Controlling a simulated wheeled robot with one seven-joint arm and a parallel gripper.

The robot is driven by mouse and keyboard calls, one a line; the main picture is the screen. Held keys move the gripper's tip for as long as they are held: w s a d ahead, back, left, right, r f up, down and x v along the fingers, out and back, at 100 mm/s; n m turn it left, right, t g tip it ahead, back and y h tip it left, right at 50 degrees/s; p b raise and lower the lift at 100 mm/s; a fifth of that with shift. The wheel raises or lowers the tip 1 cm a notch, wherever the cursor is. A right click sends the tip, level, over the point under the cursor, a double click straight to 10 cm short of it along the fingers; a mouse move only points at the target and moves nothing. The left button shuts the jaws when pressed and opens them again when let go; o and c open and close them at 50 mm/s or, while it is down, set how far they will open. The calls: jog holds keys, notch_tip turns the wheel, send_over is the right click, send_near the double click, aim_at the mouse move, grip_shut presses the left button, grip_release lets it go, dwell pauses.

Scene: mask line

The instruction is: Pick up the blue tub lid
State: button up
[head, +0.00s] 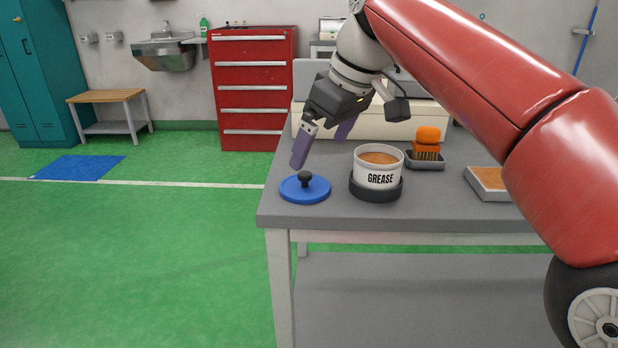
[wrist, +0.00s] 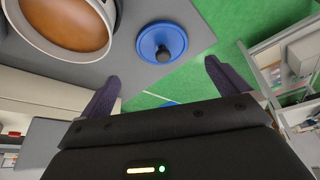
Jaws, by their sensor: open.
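The blue tub lid (head: 305,193) lies flat on the grey table near its left end, with a black knob on top. It also shows in the wrist view (wrist: 148,36), beyond and between the fingertips. My gripper (head: 320,147) is open and empty, above and slightly behind the lid, apart from it. Its two purple-grey fingers show in the wrist view (wrist: 160,74). The white grease tub (head: 380,178) stands open in a black ring holder just right of the lid, with brown grease inside.
An orange brush (head: 427,142) stands in a grey tray behind the tub. A shallow tray with a tan pad (head: 488,180) lies at the right. A cream box (head: 415,122) stands behind. The table's (head: 330,216) left and front edges are close to the lid.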

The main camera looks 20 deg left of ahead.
aim_at(307, 174)
jog(key=shift+w+a+f, duration=0.2)
jog(key=shift+f, duration=0.2)
jog(key=x, duration=0.2)
jog(key=b+x, duration=0.1)
jog(key=x, duration=0.1)
jog(key=b+x, duration=0.1)
jog(key=x, duration=0.1)
jog(key=shift+s+a+f, duration=0.25)
jog(key=shift+f, duration=0.05)
jog(key=shift+c, duration=0.4)
jog(key=c, duration=0.8)
jog(key=shift+r, duration=0.15)
